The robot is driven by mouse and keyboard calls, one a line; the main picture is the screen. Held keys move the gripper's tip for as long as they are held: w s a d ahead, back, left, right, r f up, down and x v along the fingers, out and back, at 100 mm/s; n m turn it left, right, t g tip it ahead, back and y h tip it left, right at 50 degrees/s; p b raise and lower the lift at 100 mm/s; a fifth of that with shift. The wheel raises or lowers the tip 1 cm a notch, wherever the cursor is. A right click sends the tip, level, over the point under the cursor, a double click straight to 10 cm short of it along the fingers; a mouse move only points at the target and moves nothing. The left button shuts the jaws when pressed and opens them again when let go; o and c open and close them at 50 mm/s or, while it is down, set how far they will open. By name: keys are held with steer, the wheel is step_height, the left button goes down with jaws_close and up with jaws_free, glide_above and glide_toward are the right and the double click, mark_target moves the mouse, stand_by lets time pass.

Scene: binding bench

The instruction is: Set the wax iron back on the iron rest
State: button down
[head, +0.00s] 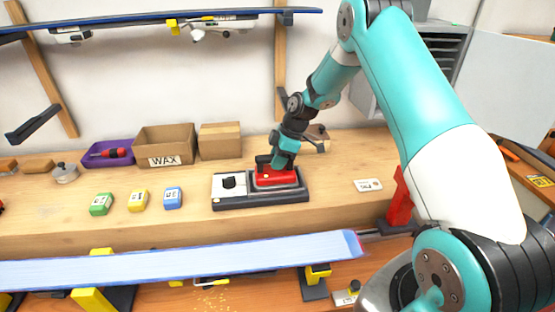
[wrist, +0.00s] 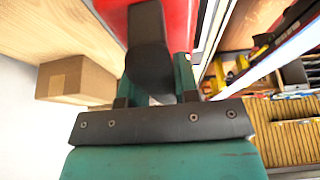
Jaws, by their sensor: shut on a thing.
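The wax iron (head: 277,181) has a red body and a black handle. In the head view it stands upright at the right part of the iron rest (head: 234,204), a low dark base with a light panel and a black knob on its left. I cannot tell whether the iron's sole touches the rest. My gripper (head: 273,163) comes down from above and is shut on the iron's handle. In the wrist view the black handle (wrist: 150,50) lies between the fingers, with the red iron body (wrist: 180,20) behind it. The fingertips are partly hidden in the head view.
On the bench stand a WAX box (head: 165,141), a closed carton (head: 220,141), a purple tray (head: 107,153) and green, yellow and blue wax blocks (head: 138,201). A small white label (head: 368,185) lies to the right. A long ski (head: 180,264) runs along the front.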

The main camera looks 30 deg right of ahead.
stand_by(0.4)
steer(key=c, duration=0.8)
jaws_free()
steer(key=shift+f, duration=0.1)
steer(key=b+v, duration=0.4)
steer(key=v, duration=1.3)
steer(key=shift+r, duration=0.25)
steer(key=s+a+r+m, duration=0.1)
steer(key=s+a+r, duration=0.1)
steer(key=s+a, duration=0.45)
steer(key=s+a+r+m, duration=0.1)
steer(key=s+a+r, duration=0.15)
steer(key=a, duration=0.75)
steer(key=s+a+f+m, duration=0.1)
steer(key=s+a, duration=0.2)
steer(key=s, duration=0.4)
steer(key=s+a+m+g, duration=0.1)
steer(key=s+a+m, duration=0.1)
steer(key=s, duration=0.6)
steer(key=s+a+f+m, duration=0.1)
steer(key=s+a, duration=0.4)
steer(key=s, duration=0.2)
steer(key=shift+s+f+g+b, duration=0.3)
steer(key=shift+f+g, duration=0.05)
steer(key=shift+g, duration=0.05)
